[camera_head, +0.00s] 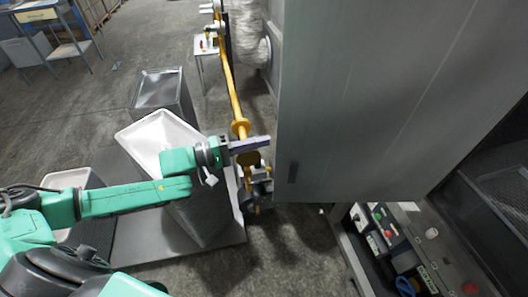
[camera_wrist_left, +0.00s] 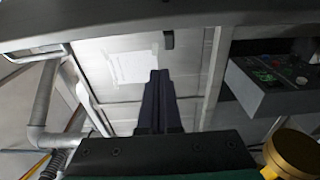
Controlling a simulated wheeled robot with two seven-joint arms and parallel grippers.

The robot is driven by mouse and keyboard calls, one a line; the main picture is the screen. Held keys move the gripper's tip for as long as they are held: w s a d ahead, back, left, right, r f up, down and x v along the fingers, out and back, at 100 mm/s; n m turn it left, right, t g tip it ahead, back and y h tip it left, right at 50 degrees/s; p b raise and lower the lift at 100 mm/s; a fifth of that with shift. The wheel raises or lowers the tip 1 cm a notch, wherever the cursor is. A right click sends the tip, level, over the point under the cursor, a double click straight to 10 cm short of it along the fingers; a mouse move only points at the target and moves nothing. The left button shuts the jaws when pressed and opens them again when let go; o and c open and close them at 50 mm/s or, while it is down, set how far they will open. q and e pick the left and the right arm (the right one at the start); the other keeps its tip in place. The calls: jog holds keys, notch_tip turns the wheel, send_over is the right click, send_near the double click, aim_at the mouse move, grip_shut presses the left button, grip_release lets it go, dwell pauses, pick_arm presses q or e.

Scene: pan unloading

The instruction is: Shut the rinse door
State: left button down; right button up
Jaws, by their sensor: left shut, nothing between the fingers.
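The rinse door appears to be the large flat grey panel (camera_head: 375,90) filling the upper right of the head view. It stands out beside a dark opening with a mesh rack (camera_head: 505,190), so it looks open. The closed fingers also show in the left wrist view (camera_wrist_left: 158,100), below a dark handle-like piece (camera_wrist_left: 168,39). Contact with the door cannot be told. My right gripper is out of view.
A yellow pipe with a valve (camera_head: 234,90) stands behind my left gripper. White trays (camera_head: 155,135) and metal boxes (camera_head: 160,90) are at the left. A panel with buttons (camera_head: 385,225) lies below the door; a control box (camera_wrist_left: 275,85) shows in the wrist view.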

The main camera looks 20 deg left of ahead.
pick_arm(q)
jog(key=s+d+p, duration=0.2)
jog(key=p, duration=0.1)
jog(key=shift+s+d, duration=0.35)
